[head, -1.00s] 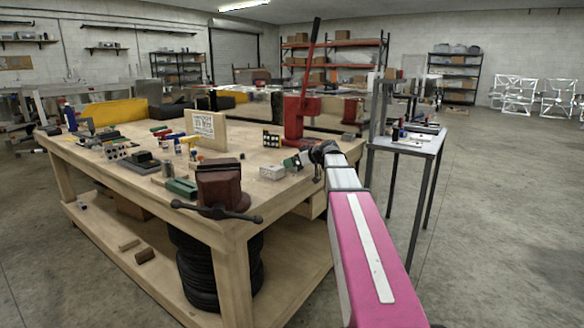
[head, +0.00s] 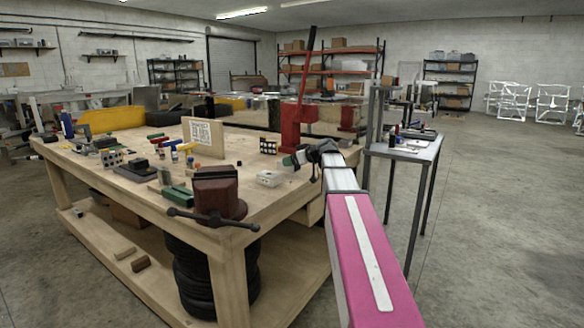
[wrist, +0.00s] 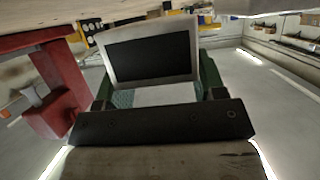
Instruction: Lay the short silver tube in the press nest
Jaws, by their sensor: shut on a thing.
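My gripper (wrist: 158,92) has green fingers and is shut on the short silver tube (wrist: 189,54). In the wrist view the tube's pale rim frames a dark, rectangular open end. In the head view my gripper (head: 297,159) is small, above the bench's right part and in front of the red press (head: 290,128). The press's red body also shows at the left of the wrist view (wrist: 62,75), apart from the tube. I cannot make out the press nest; my arm and gripper cover part of the area by the press.
The wooden bench (head: 240,205) carries a dark red vise (head: 218,190), a white box (head: 270,178), a holed block (head: 268,146) and a standing sign (head: 203,136). A grey side table (head: 420,153) stands right of my arm. The floor at the right is open.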

